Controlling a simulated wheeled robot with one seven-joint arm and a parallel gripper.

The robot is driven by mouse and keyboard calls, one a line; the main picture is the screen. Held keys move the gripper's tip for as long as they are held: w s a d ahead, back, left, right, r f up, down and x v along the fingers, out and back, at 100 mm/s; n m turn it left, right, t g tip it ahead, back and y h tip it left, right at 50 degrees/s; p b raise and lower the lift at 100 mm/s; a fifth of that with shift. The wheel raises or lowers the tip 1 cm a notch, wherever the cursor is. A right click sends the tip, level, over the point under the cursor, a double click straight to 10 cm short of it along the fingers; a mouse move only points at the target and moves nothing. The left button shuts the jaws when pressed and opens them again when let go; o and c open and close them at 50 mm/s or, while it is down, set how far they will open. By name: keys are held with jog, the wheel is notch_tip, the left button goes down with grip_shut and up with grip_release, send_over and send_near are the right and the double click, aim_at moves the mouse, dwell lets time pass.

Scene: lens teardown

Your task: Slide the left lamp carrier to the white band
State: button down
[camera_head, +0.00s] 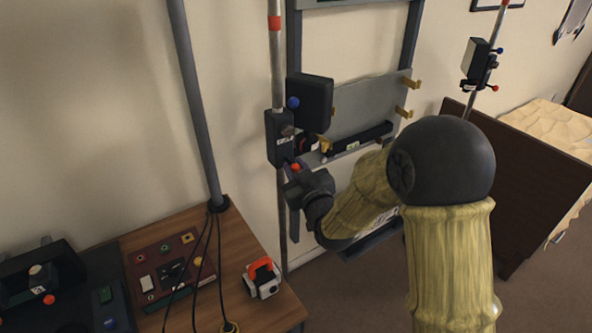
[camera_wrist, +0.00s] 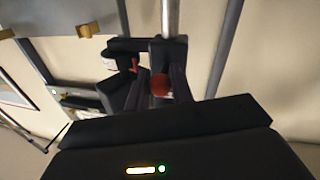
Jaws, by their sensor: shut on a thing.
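The left lamp carrier (camera_head: 279,133) is a dark block around an upright metal pole (camera_head: 277,62) on the left of the head view. A black lamp box (camera_head: 316,98), a blue knob (camera_head: 293,102) and a red knob (camera_head: 296,167) are at the carrier. My gripper (camera_head: 293,173) is at the carrier's lower end, shut on it near the red knob. In the wrist view a red-brown knob (camera_wrist: 161,86) shows in front of the pole, beside dark parts. The exact grip contact is hidden. I cannot make out a white band; an orange-red band (camera_head: 274,23) shows high on the pole.
A grey panel with brass hooks (camera_head: 406,112) is behind my arm. A wooden table (camera_head: 232,261) at lower left holds a dark red board (camera_head: 163,270), cables and an orange-and-white device (camera_head: 263,279). Another carrier (camera_head: 477,62) is on a pole at right.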

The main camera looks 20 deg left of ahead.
jog(key=shift+f, duration=0.2)
jog(key=c, duration=1.3)
grip_release()
jog(key=shift+s+d, duration=0.1)
jog(key=shift+s, duration=0.05)
jog(key=b+v, duration=1.4)
jog(key=v, duration=0.3)
jog(key=shift+d+b, duration=0.1)
jog(key=shift+b, duration=0.2)
